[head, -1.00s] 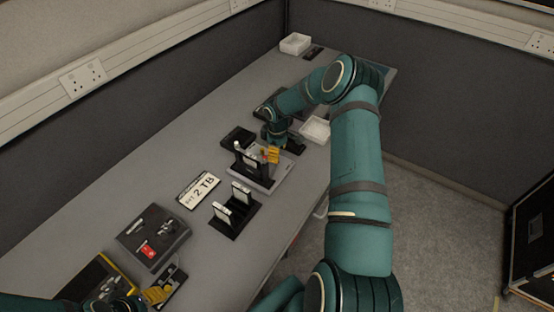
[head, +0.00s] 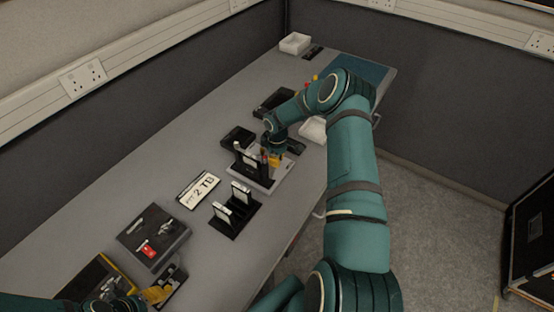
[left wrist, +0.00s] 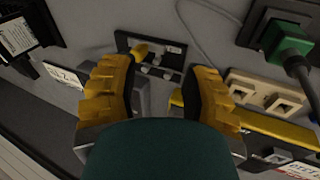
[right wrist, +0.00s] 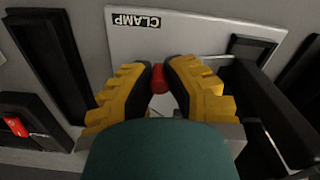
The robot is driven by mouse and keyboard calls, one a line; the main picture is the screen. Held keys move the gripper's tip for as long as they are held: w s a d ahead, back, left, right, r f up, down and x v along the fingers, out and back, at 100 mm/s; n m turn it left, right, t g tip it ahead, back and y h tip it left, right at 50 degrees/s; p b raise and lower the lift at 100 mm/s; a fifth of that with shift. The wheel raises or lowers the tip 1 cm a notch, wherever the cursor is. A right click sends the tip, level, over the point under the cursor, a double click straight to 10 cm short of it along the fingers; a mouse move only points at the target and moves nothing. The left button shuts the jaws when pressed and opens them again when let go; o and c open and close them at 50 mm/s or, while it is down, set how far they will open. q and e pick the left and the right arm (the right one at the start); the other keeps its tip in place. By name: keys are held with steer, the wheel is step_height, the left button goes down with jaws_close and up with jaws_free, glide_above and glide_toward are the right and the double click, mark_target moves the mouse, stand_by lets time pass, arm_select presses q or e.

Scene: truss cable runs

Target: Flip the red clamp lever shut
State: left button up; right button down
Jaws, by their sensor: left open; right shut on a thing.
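The red clamp lever (right wrist: 160,78) shows between the fingertips of my right gripper (right wrist: 161,76) in the right wrist view. The fingers are shut on it from both sides. It stands over a light plate (right wrist: 185,35) labelled CLAMP. In the head view my right gripper (head: 273,160) is at the clamp base (head: 270,184), beside a dark upright holder (head: 244,161); the lever is mostly hidden there. My left gripper (head: 150,297) is at the near left. In the left wrist view my left gripper (left wrist: 165,85) is open, with nothing between its fingers.
A grey box with a red switch (head: 152,238) is at the left. Bare bench runs along the wall side.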

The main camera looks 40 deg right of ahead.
arm_select(q)
steer(key=shift+d+f+b, duration=0.1)
steer(key=shift+f+b, duration=0.6)
steer(key=shift+f, duration=0.1)
arm_select(e)
steer(key=shift+s+d+f+m, duration=0.1)
steer(key=shift+s+f+m, duration=0.05)
steer(key=shift+m, duration=0.35)
arm_select(q)
steer(key=shift+f+b, duration=0.55)
steer(key=shift+f, duration=0.05)
arm_select(e)
steer(key=shift+s+m, duration=0.25)
steer(key=shift+m, duration=0.65)
arm_select(q)
steer(key=shift+w, duration=0.1)
steer(key=shift+r, duration=0.1)
arm_select(e)
steer(key=c, duration=0.9)
jaws_free()
steer(key=shift+r, duration=0.2)
step_height(320, 180, up, 12)
